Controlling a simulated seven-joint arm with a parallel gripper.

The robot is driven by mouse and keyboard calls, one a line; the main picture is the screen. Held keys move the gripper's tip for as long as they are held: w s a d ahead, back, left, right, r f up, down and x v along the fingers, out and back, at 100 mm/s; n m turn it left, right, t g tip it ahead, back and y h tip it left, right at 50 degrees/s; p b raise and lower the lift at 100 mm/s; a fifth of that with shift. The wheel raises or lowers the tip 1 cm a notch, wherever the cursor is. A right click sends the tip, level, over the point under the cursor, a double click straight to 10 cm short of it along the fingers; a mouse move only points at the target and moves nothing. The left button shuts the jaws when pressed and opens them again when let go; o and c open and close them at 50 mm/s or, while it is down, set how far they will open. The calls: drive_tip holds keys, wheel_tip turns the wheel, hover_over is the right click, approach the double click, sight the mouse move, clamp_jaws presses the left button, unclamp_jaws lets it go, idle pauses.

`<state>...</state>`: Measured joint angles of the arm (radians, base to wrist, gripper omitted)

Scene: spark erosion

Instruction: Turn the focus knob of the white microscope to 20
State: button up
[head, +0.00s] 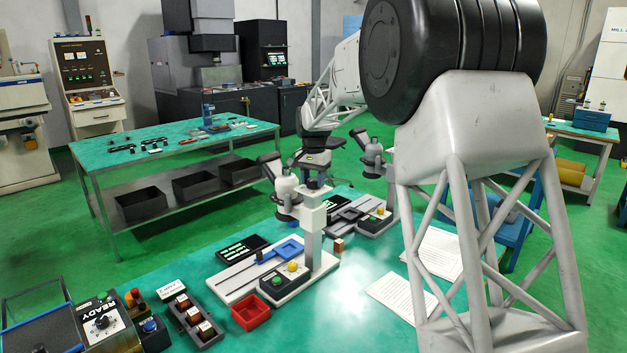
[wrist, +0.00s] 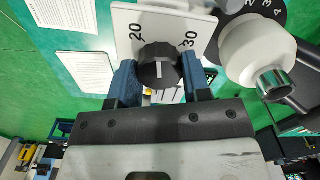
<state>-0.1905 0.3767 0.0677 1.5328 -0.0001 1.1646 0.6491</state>
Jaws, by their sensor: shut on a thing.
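The white microscope (head: 313,238) stands on the near teal table, with its column upright. In the wrist view, its focus knob (wrist: 157,53) is black and ribbed, in front of a white dial plate (wrist: 165,22). The plate shows 20 at the upper left of the knob and 30 at the upper right. A pale line shows on the knob's face; I cannot tell which number it marks. My gripper (wrist: 158,78) is shut on the knob, one blue finger on each side. In the head view, my gripper (head: 313,170) is at the column's top, and the knob is hard to make out.
The microscope's white head (wrist: 250,50) is close to the right of my gripper. A second microscope (head: 373,160) stands behind. A red bin (head: 251,313), a dark block holder (head: 195,320) and paper sheets (head: 402,298) lie on the table around the base.

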sight(313, 179)
drive_tip(key=shift+n, duration=3.5)
drive_tip(key=shift+r, duration=0.1)
drive_tip(key=o, duration=0.9)
drive_tip(key=shift+o, duration=0.2)
drive_tip(key=shift+r, duration=3.8)
drive_tip(key=shift+r, duration=0.1)
